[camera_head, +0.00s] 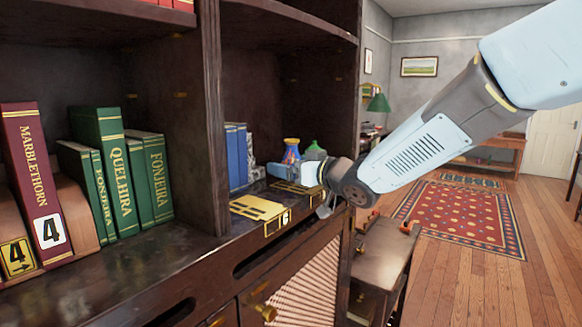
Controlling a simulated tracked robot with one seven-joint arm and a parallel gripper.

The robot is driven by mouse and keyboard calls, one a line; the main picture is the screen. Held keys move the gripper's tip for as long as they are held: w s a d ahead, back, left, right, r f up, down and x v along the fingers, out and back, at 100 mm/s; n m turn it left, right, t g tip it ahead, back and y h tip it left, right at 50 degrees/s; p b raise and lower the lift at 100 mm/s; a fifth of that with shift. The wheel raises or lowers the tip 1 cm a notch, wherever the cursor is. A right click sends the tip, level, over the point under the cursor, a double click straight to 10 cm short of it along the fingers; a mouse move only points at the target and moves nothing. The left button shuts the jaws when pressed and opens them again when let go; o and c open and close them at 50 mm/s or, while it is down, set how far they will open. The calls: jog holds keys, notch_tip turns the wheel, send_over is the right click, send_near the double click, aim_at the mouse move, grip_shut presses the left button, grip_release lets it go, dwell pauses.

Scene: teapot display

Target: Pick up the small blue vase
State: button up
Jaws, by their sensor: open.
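The small blue vase (291,155) stands on the dark wooden shelf, in the right-hand bay of the bookcase. It has a flared yellow and orange rim, and its lower part is hidden behind my gripper. My gripper (289,173) reaches in from the right, low in front of the vase. It is open, and its fingers are small and partly hidden in this view. I cannot tell whether the vase is between the fingers or just behind them.
A green object (314,151) stands right beside the vase. Blue books (236,156) stand to its left. Yellow label plates (258,209) lie on the shelf's front edge. A thick upright divider (209,120) separates this bay from the green books (118,165). A small wooden table (385,252) stands below at right.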

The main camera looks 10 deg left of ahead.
jog(key=shift+a, duration=0.1)
jog(key=c, duration=1.2)
